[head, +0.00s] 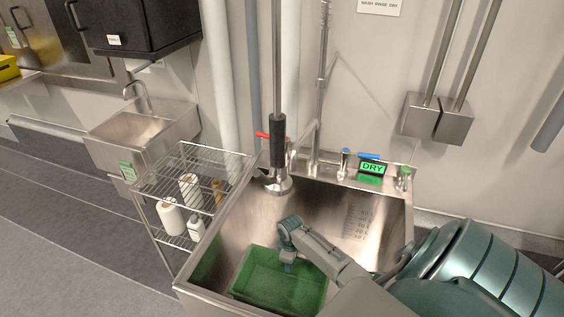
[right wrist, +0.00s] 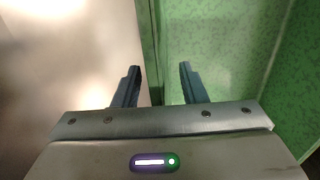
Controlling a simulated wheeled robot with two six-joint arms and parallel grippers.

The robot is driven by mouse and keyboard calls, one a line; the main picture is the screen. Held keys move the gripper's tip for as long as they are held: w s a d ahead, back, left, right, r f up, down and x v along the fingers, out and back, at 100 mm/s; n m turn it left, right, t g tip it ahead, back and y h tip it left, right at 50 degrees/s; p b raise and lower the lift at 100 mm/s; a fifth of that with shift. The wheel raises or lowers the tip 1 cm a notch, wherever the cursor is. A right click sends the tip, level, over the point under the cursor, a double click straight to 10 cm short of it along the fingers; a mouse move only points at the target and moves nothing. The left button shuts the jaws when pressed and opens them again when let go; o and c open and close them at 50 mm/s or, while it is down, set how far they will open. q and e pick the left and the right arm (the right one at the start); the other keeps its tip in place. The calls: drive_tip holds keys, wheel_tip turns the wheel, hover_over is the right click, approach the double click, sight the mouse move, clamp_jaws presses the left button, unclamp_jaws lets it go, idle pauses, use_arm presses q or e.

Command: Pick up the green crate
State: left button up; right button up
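The green crate (head: 262,278) sits in the steel sink basin, at its near left. Its speckled green side wall and inside also show in the right wrist view (right wrist: 225,45). My right gripper (head: 288,267) points down at the crate in the head view, its wrist covering part of the crate. In the right wrist view the two fingers (right wrist: 159,85) are apart, with the crate's wall edge lying between them in the picture. Nothing is gripped; whether a finger touches the wall, I cannot tell. My left gripper is in neither view.
The steel sink (head: 335,215) has high walls around the crate. A hanging spray head (head: 278,180) is above its back left.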

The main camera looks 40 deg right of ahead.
clamp_jaws()
drive_tip(key=shift+r, duration=0.1)
drive_tip(key=shift+r, duration=0.1)
